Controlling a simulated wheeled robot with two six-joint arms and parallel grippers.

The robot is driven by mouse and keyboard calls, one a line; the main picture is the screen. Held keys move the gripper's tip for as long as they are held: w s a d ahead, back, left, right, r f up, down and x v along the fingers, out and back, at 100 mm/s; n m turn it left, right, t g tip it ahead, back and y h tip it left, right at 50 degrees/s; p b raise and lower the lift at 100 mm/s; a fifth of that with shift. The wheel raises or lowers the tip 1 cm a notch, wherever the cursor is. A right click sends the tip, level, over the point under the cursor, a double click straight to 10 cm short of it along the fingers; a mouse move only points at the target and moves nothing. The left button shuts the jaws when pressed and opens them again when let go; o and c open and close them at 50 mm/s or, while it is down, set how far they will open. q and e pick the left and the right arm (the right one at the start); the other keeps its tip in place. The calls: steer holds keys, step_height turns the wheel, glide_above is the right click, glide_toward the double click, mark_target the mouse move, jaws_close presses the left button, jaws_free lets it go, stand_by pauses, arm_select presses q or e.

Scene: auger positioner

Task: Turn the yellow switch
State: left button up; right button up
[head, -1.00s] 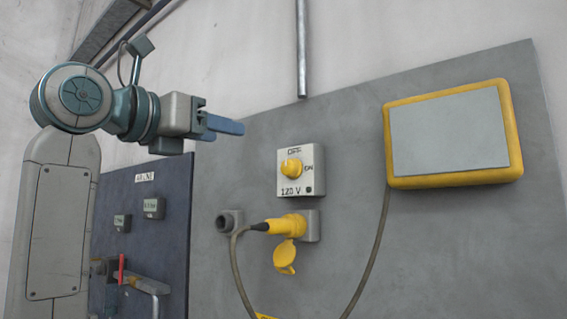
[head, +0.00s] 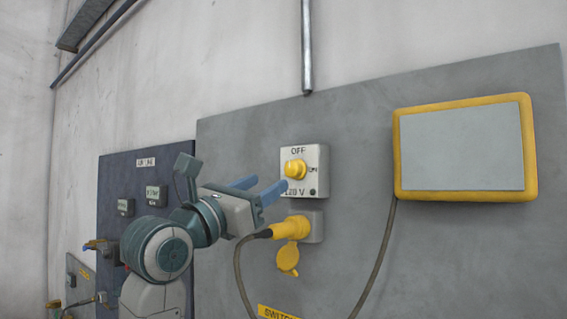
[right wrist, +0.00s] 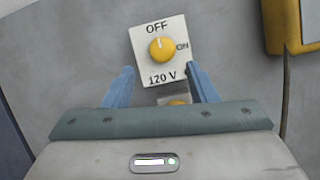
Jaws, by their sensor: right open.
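The yellow switch (head: 295,169) is a round knob on a white plate (head: 318,158) marked OFF, ON and 120 V. In the right wrist view the knob (right wrist: 162,50) shows ahead, between the lines of the two fingers, and its white mark points up toward OFF. My right gripper (head: 268,185) is open and empty, with blue fingers just left of and slightly below the knob in the head view. I see no contact with the knob. My left gripper is not in view.
Below the switch a yellow plug (head: 290,228) with a grey cable sits in a socket, its yellow cap (head: 288,260) hanging. A yellow-framed grey panel (head: 462,150) is to the right.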

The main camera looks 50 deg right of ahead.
mark_target(290, 169)
steer(key=p+x, duration=0.2)
steer(key=x, duration=0.3)
steer(key=shift+s+r, duration=0.15)
steer(key=shift+p+x, duration=0.65)
steer(key=shift+x, duration=0.25)
steer(key=c, duration=1)
